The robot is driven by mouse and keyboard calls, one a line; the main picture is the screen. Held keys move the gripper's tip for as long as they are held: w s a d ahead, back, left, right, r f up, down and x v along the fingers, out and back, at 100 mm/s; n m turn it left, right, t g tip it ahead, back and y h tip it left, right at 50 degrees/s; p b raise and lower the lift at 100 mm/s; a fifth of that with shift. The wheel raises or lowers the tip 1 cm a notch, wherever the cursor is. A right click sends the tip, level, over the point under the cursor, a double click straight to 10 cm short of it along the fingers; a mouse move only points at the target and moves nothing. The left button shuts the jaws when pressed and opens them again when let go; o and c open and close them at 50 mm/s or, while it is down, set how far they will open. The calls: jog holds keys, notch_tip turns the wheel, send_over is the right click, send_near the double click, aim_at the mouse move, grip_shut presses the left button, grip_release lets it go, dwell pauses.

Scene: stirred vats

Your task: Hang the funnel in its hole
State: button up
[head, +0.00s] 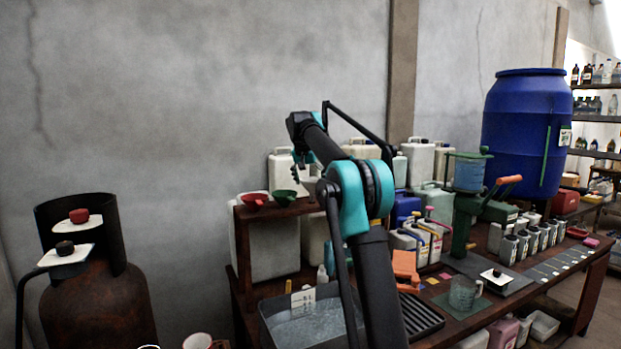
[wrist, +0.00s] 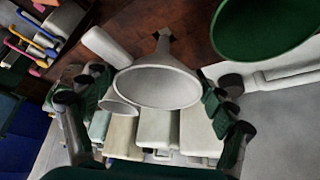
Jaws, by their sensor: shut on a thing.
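A white funnel (wrist: 158,88) sits between the fingers of my gripper (wrist: 157,85) in the wrist view. My gripper is shut on it. Its wide mouth faces the wrist camera and its narrow spout points away, toward the brown wooden rack (wrist: 128,28). A dark opening shows in the wood at the spout's tip; I cannot tell whether the spout is inside it. In the head view my gripper (head: 306,172) is above the right end of the rack (head: 272,211), and the funnel is largely hidden by my arm.
A green funnel (head: 284,197) and a red funnel (head: 253,199) hang in the rack left of my gripper. The green funnel (wrist: 262,28) is close by in the wrist view. White canisters (head: 282,168) stand behind. A grey tub (head: 308,328) stands below.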

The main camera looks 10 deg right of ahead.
aim_at(310, 188)
jog(key=shift+f, duration=1.55)
jog(key=shift+f, duration=0.55)
jog(key=o, duration=1)
